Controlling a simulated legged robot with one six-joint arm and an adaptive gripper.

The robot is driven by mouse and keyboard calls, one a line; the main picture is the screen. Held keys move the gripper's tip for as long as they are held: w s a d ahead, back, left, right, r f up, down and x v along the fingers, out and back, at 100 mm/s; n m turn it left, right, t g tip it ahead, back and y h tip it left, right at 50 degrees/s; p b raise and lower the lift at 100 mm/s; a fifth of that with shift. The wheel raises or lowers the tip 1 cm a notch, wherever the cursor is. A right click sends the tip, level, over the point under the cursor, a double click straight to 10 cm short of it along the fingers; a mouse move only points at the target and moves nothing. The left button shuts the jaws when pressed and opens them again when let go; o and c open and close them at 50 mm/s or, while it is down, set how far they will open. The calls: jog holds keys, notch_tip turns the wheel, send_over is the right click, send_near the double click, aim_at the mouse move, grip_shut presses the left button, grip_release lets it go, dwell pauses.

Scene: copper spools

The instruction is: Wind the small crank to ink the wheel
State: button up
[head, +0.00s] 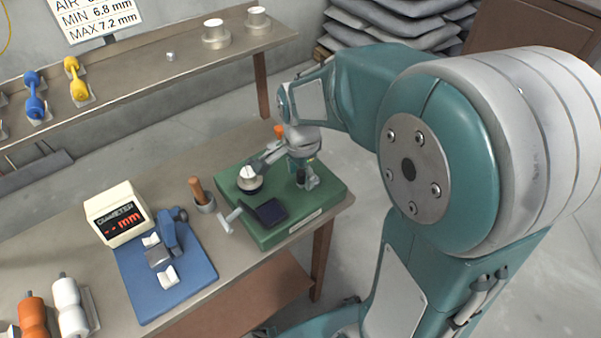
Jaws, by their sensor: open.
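A green base (325,199) sits on the table's right end. On its left edge is a small light-grey crank (232,216) with a bar-like handle. A dark square pad (269,212) lies beside the crank. A round piece with a white top and dark rim (249,179) stands at the base's left rear; I cannot tell whether it is the wheel. My gripper (284,175) is open above the rear of the base, its fingers spread. One finger reaches close to the round piece; whether they touch is unclear. The gripper is apart from the crank.
A blue gauge stand (190,270) with a white diameter display (118,213) is left of the base. A cup with a wooden handle (203,198) stands between them. An orange spool (35,318) and a white spool (69,307) lie front left. A shelf (150,79) runs behind.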

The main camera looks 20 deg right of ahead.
grip_shut()
jog(key=shift+s+n, duration=0.15)
jog(key=shift+n, duration=0.25)
dwell(0.4)
jog(key=n, duration=0.1)
jog(key=s+n, duration=0.1)
jog(key=n, duration=0.1)
jog(key=shift+d, duration=0.2)
jog(key=n, duration=0.3)
jog(key=s+d+n, duration=0.1)
jog(key=n, duration=0.3)
jog(key=d+n, duration=0.1)
jog(key=shift+s+n, duration=0.25)
jog(key=shift+n, duration=0.05)
jog(key=n, duration=0.1)
jog(key=d+n, duration=0.1)
jog(key=n, duration=0.1)
jog(key=shift+s+n, duration=0.1)
jog(key=shift+n, duration=0.2)
jog(key=n, duration=0.1)
jog(key=d+n, duration=0.1)
jog(key=n, duration=0.1)
jog(key=shift+d, duration=0.1)
jog(key=shift+w+d+n, duration=0.2)
jog(key=shift+d+n, duration=0.05)
jog(key=shift+n, duration=0.75)
jog(key=shift+w+d+n, duration=0.2)
jog(key=shift+n, duration=0.8)
